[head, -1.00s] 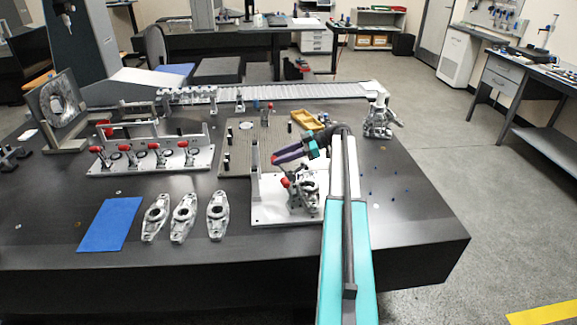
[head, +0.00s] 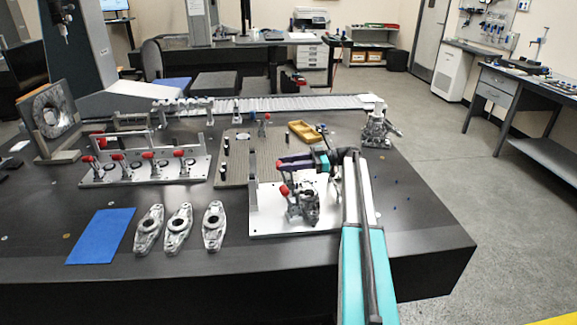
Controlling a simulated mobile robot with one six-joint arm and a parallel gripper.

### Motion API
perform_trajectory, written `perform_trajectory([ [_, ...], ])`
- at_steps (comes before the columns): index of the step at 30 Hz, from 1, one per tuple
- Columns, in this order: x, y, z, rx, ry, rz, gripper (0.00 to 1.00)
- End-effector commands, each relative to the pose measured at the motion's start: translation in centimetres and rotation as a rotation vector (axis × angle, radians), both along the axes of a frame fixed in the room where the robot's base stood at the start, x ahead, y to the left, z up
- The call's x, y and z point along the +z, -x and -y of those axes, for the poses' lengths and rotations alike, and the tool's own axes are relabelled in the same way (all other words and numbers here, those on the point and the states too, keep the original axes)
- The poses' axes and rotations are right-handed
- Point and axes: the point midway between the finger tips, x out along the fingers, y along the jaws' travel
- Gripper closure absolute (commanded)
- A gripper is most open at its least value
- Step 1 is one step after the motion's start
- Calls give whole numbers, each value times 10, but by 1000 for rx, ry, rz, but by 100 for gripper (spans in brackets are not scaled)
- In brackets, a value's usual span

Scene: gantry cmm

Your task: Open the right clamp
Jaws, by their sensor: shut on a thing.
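A white fixture plate (head: 268,229) with an upright wall stands near the front right of the dark table. A grey cast part (head: 303,206) sits on it among its clamps. One red clamp grip (head: 284,190) stands beside the cast part, at its upper left. My gripper (head: 288,163) reaches in from the right, above the cast part, with its fingers pointing left. It is shut on a red-ended clamp handle, apparently the right clamp's. The fingers and my arm hide most of this handle and part of the fixture's right side, so its exact angle cannot be told.
A fixture with several red-gripped clamps (head: 145,173) stands to the left. Several loose castings (head: 178,230) and a blue mat (head: 101,237) lie at the front. A yellow tray (head: 304,131) and another metal assembly (head: 377,130) stand behind. The table's right front corner is mostly clear.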

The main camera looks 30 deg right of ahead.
Motion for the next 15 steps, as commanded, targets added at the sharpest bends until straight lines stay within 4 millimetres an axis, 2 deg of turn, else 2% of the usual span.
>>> perform_trajectory([
  [1,-2,1,4,-5,1,-1,100],
  [11,-2,-2,-6,8,0,-2,100],
  [12,-2,-3,-7,9,0,-2,61],
  [15,-2,-4,-10,12,0,-1,48],
])
